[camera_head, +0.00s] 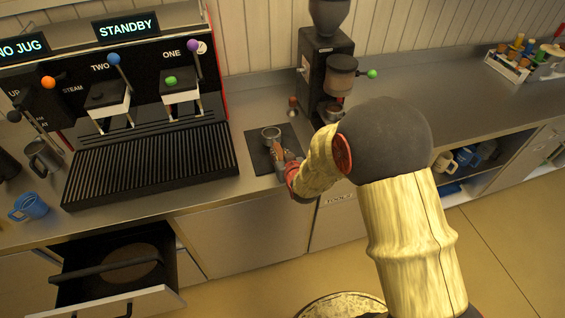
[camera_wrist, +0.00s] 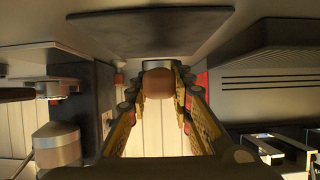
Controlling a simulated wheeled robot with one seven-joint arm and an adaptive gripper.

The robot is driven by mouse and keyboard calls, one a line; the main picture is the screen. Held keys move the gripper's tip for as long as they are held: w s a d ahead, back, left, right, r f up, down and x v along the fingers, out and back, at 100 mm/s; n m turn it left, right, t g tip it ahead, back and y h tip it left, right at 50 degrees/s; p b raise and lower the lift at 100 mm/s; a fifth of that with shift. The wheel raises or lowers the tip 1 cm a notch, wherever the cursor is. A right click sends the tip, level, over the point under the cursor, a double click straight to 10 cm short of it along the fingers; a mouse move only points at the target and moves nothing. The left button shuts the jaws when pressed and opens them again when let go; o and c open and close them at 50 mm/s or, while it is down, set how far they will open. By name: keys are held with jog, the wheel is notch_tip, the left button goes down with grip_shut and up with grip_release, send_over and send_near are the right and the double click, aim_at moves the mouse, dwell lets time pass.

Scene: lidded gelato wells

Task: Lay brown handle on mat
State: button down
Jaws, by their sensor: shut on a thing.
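The portafilter with the brown handle is at the dark mat (camera_head: 257,162), between the espresso machine and the grinder. Its round metal basket (camera_head: 271,134) points away from me, over the mat. My gripper (camera_head: 281,156) is shut on the brown handle (camera_wrist: 158,83), whose rounded end shows between the fingers in the wrist view. The mat also shows in the wrist view as a dark slab (camera_wrist: 150,22) along the top. Whether the portafilter touches the mat or hovers just above it, I cannot tell. My gripper and wrist hide part of the handle and mat.
The espresso machine's drip tray (camera_head: 150,163) lies left of the mat. The grinder (camera_head: 322,75) stands behind and right, with a small tamper-like item (camera_head: 292,106) beside it. A drawer (camera_head: 120,275) is open at front left.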

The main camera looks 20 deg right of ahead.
aim_at(277, 148)
jog(key=w, duration=0.1)
jog(key=w+b, duration=0.1)
jog(key=w, duration=0.1)
jog(key=shift+w+f+b, duration=0.25)
jog(key=shift+w+b, duration=0.05)
jog(key=shift+w, duration=0.05)
jog(key=shift+w+f+b, duration=0.1)
jog(key=shift+f+b, duration=0.6)
jog(key=shift+b, duration=0.05)
jog(key=shift+f+b, duration=0.45)
jog(key=c, duration=1.5)
grip_release()
jog(key=shift+f, duration=0.1)
jog(key=shift+w+r+p+v, duration=0.15)
jog(key=shift+p+v, duration=0.15)
jog(key=shift+v, duration=0.65)
jog(key=shift+r+p+v, duration=0.15)
jog(key=shift+p+v, duration=0.2)
jog(key=shift+v, duration=0.55)
jog(key=shift+w+r+p+v, duration=0.1)
jog(key=shift+r+p+v, duration=0.15)
jog(key=shift+v, duration=0.7)
jog(key=shift+s, duration=0.3)
jog(key=shift+r, duration=0.1)
